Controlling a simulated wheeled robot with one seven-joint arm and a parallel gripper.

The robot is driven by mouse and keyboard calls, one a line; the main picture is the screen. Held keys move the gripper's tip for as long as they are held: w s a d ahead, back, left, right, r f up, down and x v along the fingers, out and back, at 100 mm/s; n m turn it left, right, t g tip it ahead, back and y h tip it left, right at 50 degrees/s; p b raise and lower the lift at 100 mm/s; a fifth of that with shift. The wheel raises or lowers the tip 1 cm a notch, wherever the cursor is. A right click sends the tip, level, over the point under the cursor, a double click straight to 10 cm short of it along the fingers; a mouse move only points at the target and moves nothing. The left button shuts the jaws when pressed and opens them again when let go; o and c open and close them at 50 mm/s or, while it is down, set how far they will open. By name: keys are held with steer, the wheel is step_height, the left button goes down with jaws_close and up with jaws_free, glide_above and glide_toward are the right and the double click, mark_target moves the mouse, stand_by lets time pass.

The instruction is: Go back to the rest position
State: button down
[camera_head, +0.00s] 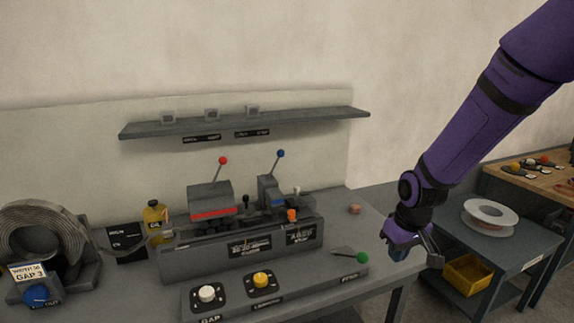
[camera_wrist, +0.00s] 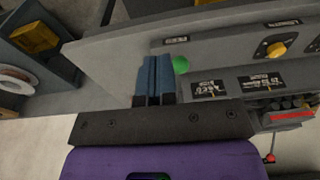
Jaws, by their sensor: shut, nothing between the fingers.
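My purple arm comes in from the upper right of the head view, and my gripper (camera_head: 402,252) hangs at the right edge of the grey workbench. In the wrist view my gripper's two blue fingers (camera_wrist: 155,80) are together with nothing between them. The grey machine (camera_head: 240,245) stands on the bench to the left of my gripper, with a red-knobbed lever (camera_head: 222,160) and a blue-knobbed lever (camera_head: 280,154). A green-knobbed lever (camera_head: 362,257) is nearest my gripper, and the green knob (camera_wrist: 181,65) shows beside the fingers in the wrist view.
A coil of strip (camera_head: 45,235) stands at the far left. A wall shelf (camera_head: 245,122) is above the machine. To the right are a side table (camera_head: 490,248) with a spool (camera_head: 490,215), a yellow bin (camera_head: 467,275) below, and a wooden table (camera_head: 540,178) behind.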

steer(key=s+d+r+m+t+h, duration=0.1)
steer(key=s+r, duration=0.4)
steer(key=r, duration=0.3)
steer(key=s+d+r+m+t, duration=0.1)
steer(key=s+r, duration=0.3)
steer(key=r, duration=0.4)
steer(key=s+r, duration=0.4)
steer(key=s, duration=0.2)
steer(key=s+r+m+t, duration=0.1)
steer(key=s+r, duration=0.2)
steer(key=s, duration=0.4)
steer(key=shift+d+r+t, duration=0.2)
steer(key=shift+r+t, duration=0.1)
steer(key=shift+r, duration=0.05)
steer(key=shift+s, duration=0.1)
